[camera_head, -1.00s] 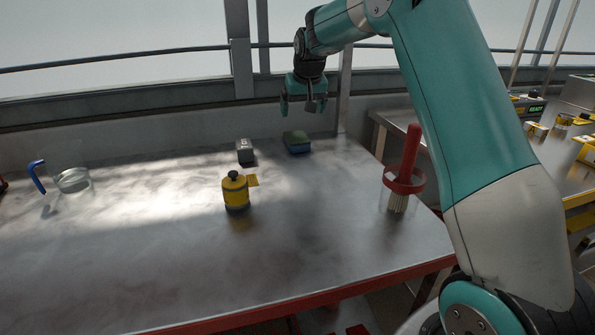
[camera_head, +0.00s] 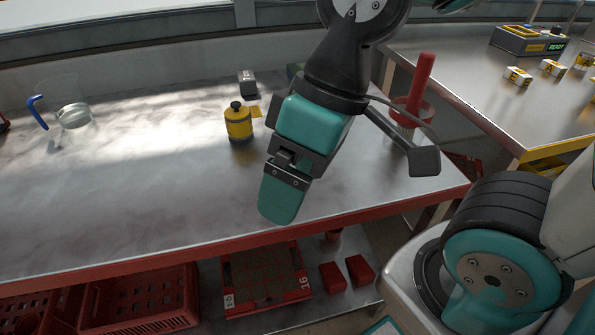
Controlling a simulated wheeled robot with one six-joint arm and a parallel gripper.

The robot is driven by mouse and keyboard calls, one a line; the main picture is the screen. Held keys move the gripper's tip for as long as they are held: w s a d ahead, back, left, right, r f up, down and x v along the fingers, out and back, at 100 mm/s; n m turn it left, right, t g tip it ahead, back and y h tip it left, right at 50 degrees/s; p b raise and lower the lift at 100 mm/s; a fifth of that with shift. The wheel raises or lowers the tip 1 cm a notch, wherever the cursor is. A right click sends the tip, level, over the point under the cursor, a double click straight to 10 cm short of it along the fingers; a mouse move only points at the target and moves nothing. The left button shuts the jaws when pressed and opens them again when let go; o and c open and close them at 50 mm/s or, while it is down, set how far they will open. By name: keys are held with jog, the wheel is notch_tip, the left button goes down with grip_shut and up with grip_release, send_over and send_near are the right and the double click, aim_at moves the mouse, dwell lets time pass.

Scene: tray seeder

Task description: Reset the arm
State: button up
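My gripper (camera_head: 281,200) hangs in front of the steel workbench (camera_head: 140,190), over its front right part, pointing down. I see it from the side, with one broad teal finger in view, so the gap between the fingers is hidden. No held object shows at it. My arm is folded close, with its wrist high in the middle of the view.
A red-handled brush (camera_head: 421,88) stands in a red ring holder behind my arm. A glass beaker (camera_head: 74,115) with a blue handle stands at the left. A small dark block (camera_head: 247,83) lies at the back. Red crates (camera_head: 140,300) are below. A second table (camera_head: 470,75) is at right.

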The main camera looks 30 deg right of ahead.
notch_tip(320, 180, up, 19)
jog(key=p, duration=1.8)
jog(key=shift+p, duration=0.35)
jog(key=shift+f, duration=0.1)
